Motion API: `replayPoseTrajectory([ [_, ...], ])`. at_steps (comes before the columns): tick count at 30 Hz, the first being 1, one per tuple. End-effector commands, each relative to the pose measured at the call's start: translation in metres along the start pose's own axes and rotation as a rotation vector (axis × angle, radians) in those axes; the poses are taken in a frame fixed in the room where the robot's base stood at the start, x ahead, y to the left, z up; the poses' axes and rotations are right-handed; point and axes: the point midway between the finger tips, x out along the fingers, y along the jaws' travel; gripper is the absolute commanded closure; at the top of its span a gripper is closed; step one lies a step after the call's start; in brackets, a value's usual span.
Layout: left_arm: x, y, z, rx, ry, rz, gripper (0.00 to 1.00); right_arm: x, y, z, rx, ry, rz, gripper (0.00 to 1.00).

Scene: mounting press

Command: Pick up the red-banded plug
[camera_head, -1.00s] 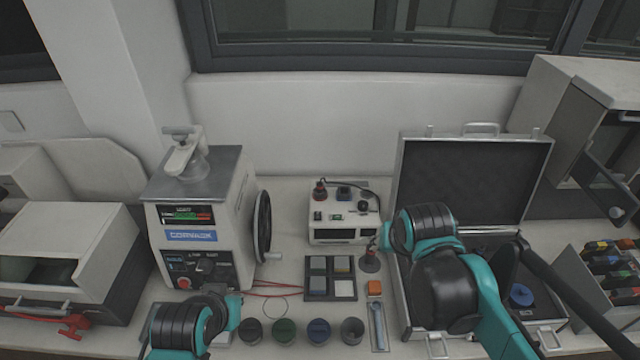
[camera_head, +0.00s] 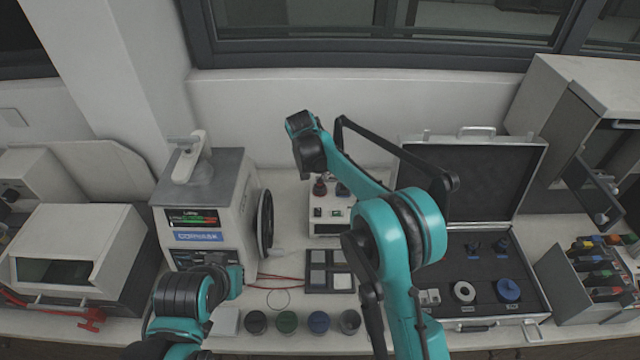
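On the white instrument box (camera_head: 322,226) at the back middle, a dark reddish upright piece (camera_head: 319,187) stands at the left of its top. It may be the red-banded plug, but it is too small and dim for me to make out a band. A bluish piece (camera_head: 342,189) stands beside it, partly behind my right arm. My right arm crosses in front of the box's right side, its upper end above and left of the box; its fingers cannot be made out. My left arm is at the lower left, in front of the press, with its fingers out of sight.
The mounting press (camera_head: 205,222) stands left of the box. A dark sample tray (camera_head: 316,287) and several round cups (camera_head: 319,322) lie in front. An open foam-lined case (camera_head: 477,326) is at right, holding a blue round part (camera_head: 508,290). Red wires lie near the press.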

Motion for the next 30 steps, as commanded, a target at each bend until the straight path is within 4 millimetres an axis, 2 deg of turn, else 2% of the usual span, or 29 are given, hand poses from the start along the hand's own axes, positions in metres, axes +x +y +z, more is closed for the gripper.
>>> replayPoseTrajectory([
  [3, 0.003, 0.0, 0.002, 0.0, 0.0, 0.0, 1.0, 0.016, 0.001, 0.0, 0.001, 0.0, 0.0, 0.58],
  [8, 0.004, 0.0, 0.003, 0.0, 0.0, 0.0, 1.0, 0.029, 0.0, 0.002, -0.001, 0.0, 0.0, 0.58],
  [15, 0.01, 0.0, 0.007, 0.0, 0.0, 0.0, 1.0, 0.065, -0.001, 0.004, -0.001, 0.0, 0.0, 0.58],
  [18, 0.01, 0.0, 0.007, 0.0, 0.0, 0.0, 1.0, 0.072, -0.001, 0.004, -0.001, 0.0, 0.0, 0.58],
  [23, 0.01, 0.0, 0.007, 0.0, 0.0, 0.0, 1.0, 0.072, -0.001, 0.004, -0.001, 0.0, 0.0, 0.58],
  [24, 0.01, 0.0, 0.007, 0.0, 0.0, 0.0, 1.0, 0.072, -0.001, 0.004, -0.001, 0.0, 0.0, 0.6],
  [28, 0.01, 0.0, 0.007, 0.0, 0.0, 0.0, 1.0, 0.072, -0.001, 0.004, -0.001, 0.0, 0.0, 0.94],
  [29, 0.01, 0.0, 0.007, 0.0, 0.0, 0.0, 1.0, 0.072, -0.001, 0.004, -0.001, 0.0, 0.0, 1.0],
  [30, 0.01, 0.0, 0.007, 0.0, 0.0, 0.0, 1.0, 0.072, -0.001, 0.004, -0.001, 0.0, 0.0, 1.0],
])
